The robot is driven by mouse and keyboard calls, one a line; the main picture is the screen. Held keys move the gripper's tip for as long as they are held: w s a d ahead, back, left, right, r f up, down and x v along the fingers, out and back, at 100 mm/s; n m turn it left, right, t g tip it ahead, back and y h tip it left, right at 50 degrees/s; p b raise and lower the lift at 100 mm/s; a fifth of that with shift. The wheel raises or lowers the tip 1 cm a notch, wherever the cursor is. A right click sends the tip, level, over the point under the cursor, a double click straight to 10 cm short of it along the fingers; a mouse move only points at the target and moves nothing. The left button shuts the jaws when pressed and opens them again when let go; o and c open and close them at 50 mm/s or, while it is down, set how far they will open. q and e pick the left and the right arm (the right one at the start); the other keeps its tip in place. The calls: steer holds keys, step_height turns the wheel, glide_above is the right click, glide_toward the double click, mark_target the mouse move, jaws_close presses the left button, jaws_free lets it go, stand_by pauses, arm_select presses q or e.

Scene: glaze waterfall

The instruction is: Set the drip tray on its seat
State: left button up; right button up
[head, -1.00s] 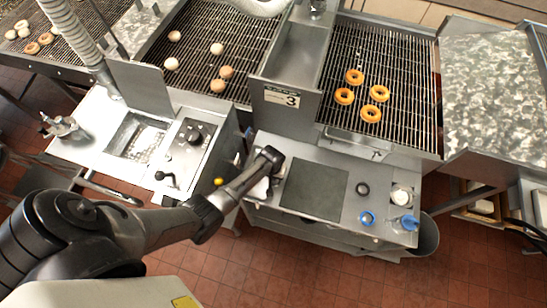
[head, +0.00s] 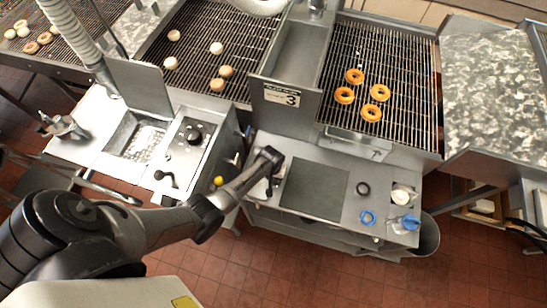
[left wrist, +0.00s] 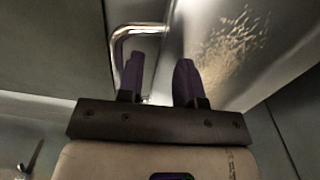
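In the left wrist view, my left gripper (left wrist: 160,72) shows two purple fingers standing apart with a gap between them. A bent chrome handle (left wrist: 148,28) lies just beyond and beside the left finger. A shiny, mottled metal surface (left wrist: 228,48) lies behind the right finger; I cannot tell whether it is the drip tray. In the head view my left arm ends over the left side of the steel table (head: 335,165), and its fingers are hidden. A steel ledge with a handle (head: 358,147) sits under the right conveyor's front edge. My right gripper is out of view.
A dark square mat (head: 314,189) lies on the table. A small black ring (head: 363,188), a blue ring (head: 367,217) and a blue-topped item (head: 410,222) are to its right. A grey bin (head: 428,237) stands at the table's right end. Orange rings (head: 355,76) sit on the conveyor.

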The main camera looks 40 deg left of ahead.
arm_select(q)
steer(key=shift+r, duration=0.45)
step_height(320, 180, up, 13)
steer(key=p, duration=0.2)
steer(key=shift+s+a, duration=0.2)
steer(key=shift+f, duration=0.1)
